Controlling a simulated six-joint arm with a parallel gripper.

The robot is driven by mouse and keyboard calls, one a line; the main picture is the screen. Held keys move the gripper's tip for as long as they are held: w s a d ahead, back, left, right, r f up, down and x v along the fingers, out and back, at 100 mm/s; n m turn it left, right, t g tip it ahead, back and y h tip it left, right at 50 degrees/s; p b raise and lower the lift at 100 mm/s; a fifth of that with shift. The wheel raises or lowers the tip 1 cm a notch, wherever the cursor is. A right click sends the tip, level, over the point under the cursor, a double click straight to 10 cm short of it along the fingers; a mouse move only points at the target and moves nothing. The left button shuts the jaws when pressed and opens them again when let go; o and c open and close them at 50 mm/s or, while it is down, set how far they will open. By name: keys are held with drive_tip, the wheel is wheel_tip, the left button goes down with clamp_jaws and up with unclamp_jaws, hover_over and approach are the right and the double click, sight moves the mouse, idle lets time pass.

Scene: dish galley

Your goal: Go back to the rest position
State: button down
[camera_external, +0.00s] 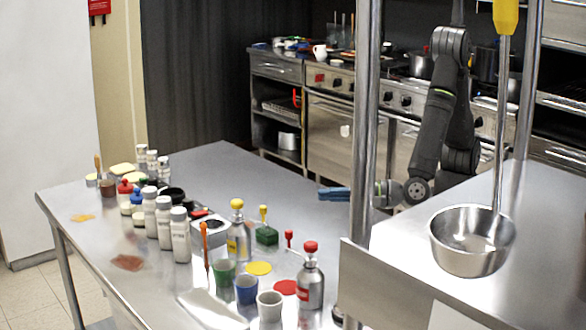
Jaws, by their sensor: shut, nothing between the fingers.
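My gripper (335,194) has blue fingers and points left above the far right part of the steel table (225,165). It is shut and empty, apart from the bottles and cups on the table. My arm comes down to it from the upper right. A metal post (364,120) stands in front of the wrist area and hides part of it.
Several white-capped bottles (181,238) stand on the table's left half. Metal bottles with a yellow top (238,235) and a red top (311,283), and cups (247,289), stand nearer. The table's far middle is clear.

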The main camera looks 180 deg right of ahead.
drive_tip(key=w+d+r+n+t+y, duration=0.5)
drive_tip(key=w+d+n+t, duration=0.2)
drive_tip(key=d+n, duration=0.2)
drive_tip(key=shift+w+r+t, duration=0.15)
drive_tip(key=shift+w+t, duration=0.05)
drive_tip(key=shift+t, duration=0.1)
idle(0.4)
drive_tip(key=shift+y, duration=0.3)
drive_tip(key=c, duration=1.4)
unclamp_jaws()
drive_tip(key=shift+c, duration=0.2)
drive_tip(key=n+h, duration=0.4)
drive_tip(key=n, duration=0.9)
approach(263, 208)
drive_tip(key=x, duration=0.9)
drive_tip(key=shift+s+d+f, duration=0.2)
drive_tip(key=shift+d+f, duration=0.05)
drive_tip(key=shift+d, duration=0.25)
